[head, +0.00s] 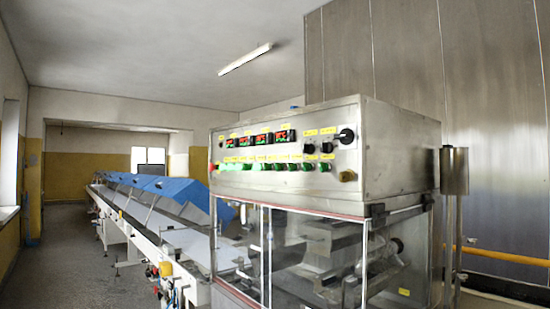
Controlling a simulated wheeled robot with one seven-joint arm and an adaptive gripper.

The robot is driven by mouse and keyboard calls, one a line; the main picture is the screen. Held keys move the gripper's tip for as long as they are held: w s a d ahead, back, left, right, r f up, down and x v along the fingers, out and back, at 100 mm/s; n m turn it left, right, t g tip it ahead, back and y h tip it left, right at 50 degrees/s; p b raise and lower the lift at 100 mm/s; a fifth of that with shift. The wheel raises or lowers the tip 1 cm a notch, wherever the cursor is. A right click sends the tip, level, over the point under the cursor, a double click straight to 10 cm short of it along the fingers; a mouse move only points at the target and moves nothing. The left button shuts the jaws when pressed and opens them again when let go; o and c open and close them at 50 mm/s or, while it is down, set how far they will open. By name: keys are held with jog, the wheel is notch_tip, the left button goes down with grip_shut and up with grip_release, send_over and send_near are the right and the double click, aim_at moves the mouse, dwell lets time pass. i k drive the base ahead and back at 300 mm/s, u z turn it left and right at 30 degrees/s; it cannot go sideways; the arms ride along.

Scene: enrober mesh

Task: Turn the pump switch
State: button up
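A steel control box (300,190) stands on top of a machine with clear panels, at the centre right. Its front face carries a large black rotary switch (346,136) at the upper right. Two smaller black knobs, a left one (310,148) and a right one (326,147), sit left of it. The yellow labels are too small to read, so I cannot tell which one is the pump switch. A row of green buttons (262,167) runs below several red displays (285,136). My gripper is not in view.
Clear-panelled machine housing (310,255) is below the box. A steel cylinder on a post (454,171) stands close to its right. A long conveyor with blue covers (178,197) runs back on the left. Open floor (75,265) lies further left.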

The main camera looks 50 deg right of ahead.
aim_at(256, 167)
jog(key=u, duration=0.6)
jog(key=i, duration=0.85)
jog(key=z, duration=2.9)
jog(key=i, duration=0.5)
jog(key=u, duration=0.05)
jog(key=k, duration=1)
jog(key=u, duration=1.25)
jog(key=i, duration=0.2)
jog(key=z, duration=0.05)
